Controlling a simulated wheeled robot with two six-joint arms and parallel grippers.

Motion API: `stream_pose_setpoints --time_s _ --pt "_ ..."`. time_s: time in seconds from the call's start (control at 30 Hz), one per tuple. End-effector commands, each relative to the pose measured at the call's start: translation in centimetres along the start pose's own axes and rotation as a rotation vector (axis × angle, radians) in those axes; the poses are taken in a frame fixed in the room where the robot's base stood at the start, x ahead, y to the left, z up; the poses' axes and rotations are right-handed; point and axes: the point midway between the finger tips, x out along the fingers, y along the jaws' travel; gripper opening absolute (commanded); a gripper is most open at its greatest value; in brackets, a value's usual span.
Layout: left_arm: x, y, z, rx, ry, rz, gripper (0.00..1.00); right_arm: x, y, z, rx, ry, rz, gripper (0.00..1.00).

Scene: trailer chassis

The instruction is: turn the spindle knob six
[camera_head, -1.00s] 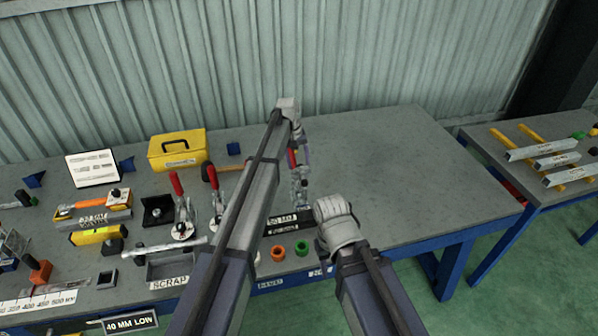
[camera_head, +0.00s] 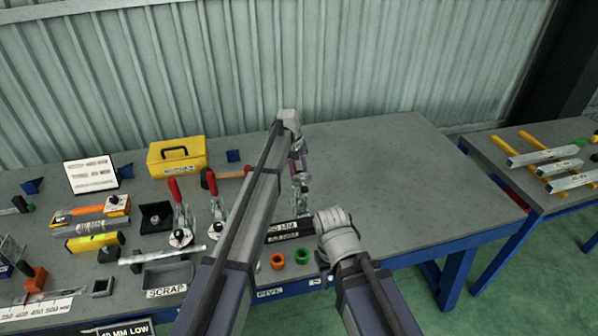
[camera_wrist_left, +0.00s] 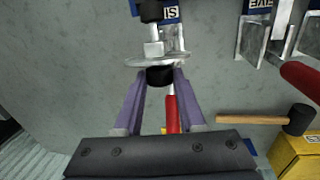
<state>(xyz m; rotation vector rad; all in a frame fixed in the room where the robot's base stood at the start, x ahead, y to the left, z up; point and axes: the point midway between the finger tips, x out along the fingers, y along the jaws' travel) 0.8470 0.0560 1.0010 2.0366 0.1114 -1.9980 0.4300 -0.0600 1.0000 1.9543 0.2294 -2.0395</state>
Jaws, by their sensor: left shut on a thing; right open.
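In the left wrist view, the black spindle knob (camera_wrist_left: 159,76) sits under a round metal plate on a clamp with a red handle (camera_wrist_left: 173,110). The blue label (camera_wrist_left: 171,12) beside it reads upside down as part of SIX. My left gripper (camera_wrist_left: 160,84) has its two purple fingers closed on the sides of the knob. In the head view, my left gripper (camera_head: 301,205) points down at the bench, and the knob is hidden there. My right gripper (camera_head: 337,240) is lower, near the bench's front edge, apart from the clamps; its fingertips are hard to make out.
A neighbouring clamp labelled FIVE (camera_wrist_left: 254,38) stands close by. A hammer (camera_wrist_left: 255,119) and a yellow toolbox (camera_head: 177,156) are behind. Orange (camera_head: 278,261) and green (camera_head: 302,257) rings lie near the front edge. The right part of the bench is clear.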

Motion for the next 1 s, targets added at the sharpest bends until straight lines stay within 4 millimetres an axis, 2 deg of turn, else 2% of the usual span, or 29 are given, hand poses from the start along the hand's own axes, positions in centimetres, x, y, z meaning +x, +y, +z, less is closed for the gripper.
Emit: stream_pose_setpoints --time_s 0.03,0.1,0.47,0.67,1.0 --pt "0.0 0.0 0.0 0.000 0.000 0.000 0.07 0.0 0.0 0.0 0.000 0.000 0.000 0.50" --pt "0.0 0.0 0.0 0.000 0.000 0.000 0.00 0.0 0.0 0.0 0.000 0.000 0.000 0.50" --pt "0.1 -0.2 0.1 0.003 0.001 0.022 0.00 0.2 0.0 0.0 0.000 0.000 0.000 0.50" --pt "0.3 -0.5 0.1 0.020 0.004 0.122 0.00 0.9 -0.1 -0.1 0.000 0.000 0.000 0.50" --pt "0.7 -0.9 0.1 0.066 0.011 0.371 0.00 3.5 -0.3 -0.2 0.001 0.000 0.000 0.50"
